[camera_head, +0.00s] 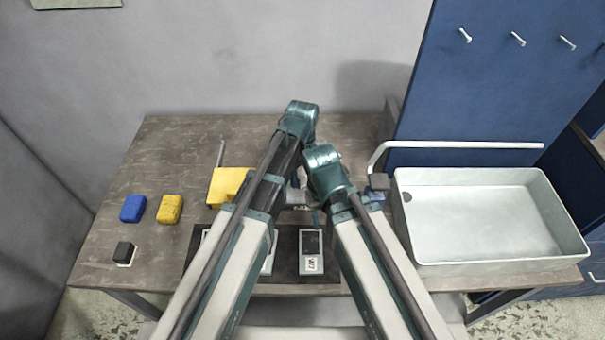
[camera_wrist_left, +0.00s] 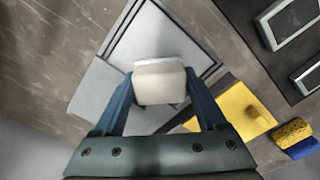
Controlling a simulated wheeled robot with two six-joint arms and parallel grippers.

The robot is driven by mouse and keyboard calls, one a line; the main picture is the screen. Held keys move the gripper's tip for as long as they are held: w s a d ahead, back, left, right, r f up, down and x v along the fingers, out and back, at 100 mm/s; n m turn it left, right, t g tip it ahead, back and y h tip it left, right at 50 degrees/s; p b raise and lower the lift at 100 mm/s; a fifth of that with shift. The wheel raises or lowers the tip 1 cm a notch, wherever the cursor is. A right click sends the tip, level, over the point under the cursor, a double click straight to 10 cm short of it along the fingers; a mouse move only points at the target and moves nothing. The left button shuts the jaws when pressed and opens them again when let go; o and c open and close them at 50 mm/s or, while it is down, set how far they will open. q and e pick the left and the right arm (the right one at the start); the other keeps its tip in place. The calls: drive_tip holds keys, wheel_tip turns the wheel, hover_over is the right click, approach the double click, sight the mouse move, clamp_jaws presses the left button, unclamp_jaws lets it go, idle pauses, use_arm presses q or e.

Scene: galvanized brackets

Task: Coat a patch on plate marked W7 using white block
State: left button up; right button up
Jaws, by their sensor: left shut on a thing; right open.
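The plate marked W7 (camera_head: 312,264) lies on the dark mat, light-rimmed with a dark face. My left gripper (camera_head: 295,181) is mostly hidden behind my arms in the head view. In the left wrist view it (camera_wrist_left: 160,90) is shut on the white block (camera_wrist_left: 160,84), with one blue finger on each side. The block is over a light grey, dark-edged tray (camera_wrist_left: 135,45); I cannot tell whether they touch. My right gripper (camera_head: 316,217) shows only as a small blue part near W7's far edge; it is open, and its fingers are largely hidden.
The dark mat (camera_head: 288,268) holds other plates, partly covered by my arm. A yellow piece (camera_head: 225,185), a yellow sponge (camera_head: 170,209), a blue sponge (camera_head: 133,208) and a black-topped block (camera_head: 123,252) are at left. A large white basin (camera_head: 490,267) fills the right. The back left table is clear.

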sight(302, 172)
use_arm(q)
drive_tip(key=shift+r+p, duration=1.4)
drive_tip(key=shift+r, duration=0.35)
drive_tip(key=shift+f, duration=0.1)
